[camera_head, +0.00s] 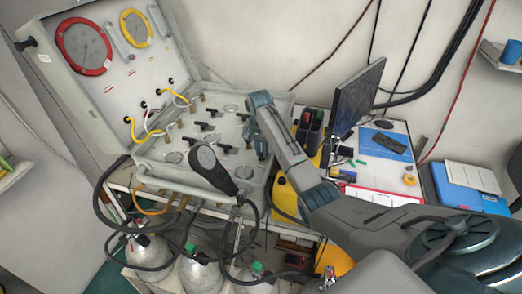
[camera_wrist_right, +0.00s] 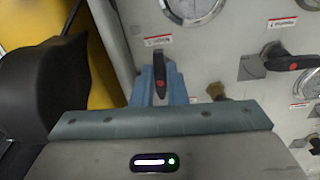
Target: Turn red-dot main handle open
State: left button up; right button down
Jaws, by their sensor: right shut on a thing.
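My right gripper (camera_head: 262,150) reaches down onto the right edge of the air panel (camera_head: 233,128). In the right wrist view its two blue fingers (camera_wrist_right: 160,80) are shut on a black handle (camera_wrist_right: 159,66) with a red dot (camera_wrist_right: 160,82). This handle points up and down in that picture, below a small red-lettered label (camera_wrist_right: 158,41). A second black handle with a red dot (camera_wrist_right: 292,64) lies sideways to the right, apart from the gripper. In the head view the held handle is hidden by the gripper. My left gripper is not in view.
A black hand-held device (camera_head: 210,168) lies on the panel's front. The raised lid carries a red gauge (camera_head: 84,47) and a yellow gauge (camera_head: 135,28). Several other black handles sit left of my gripper. A monitor (camera_head: 356,97) stands to the right. Hoses and cylinders (camera_head: 200,270) are below.

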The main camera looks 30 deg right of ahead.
dwell(0.5)
jog(key=c, duration=1.5)
grip_release()
jog(key=shift+d, duration=0.1)
jog(key=shift+o, duration=0.2)
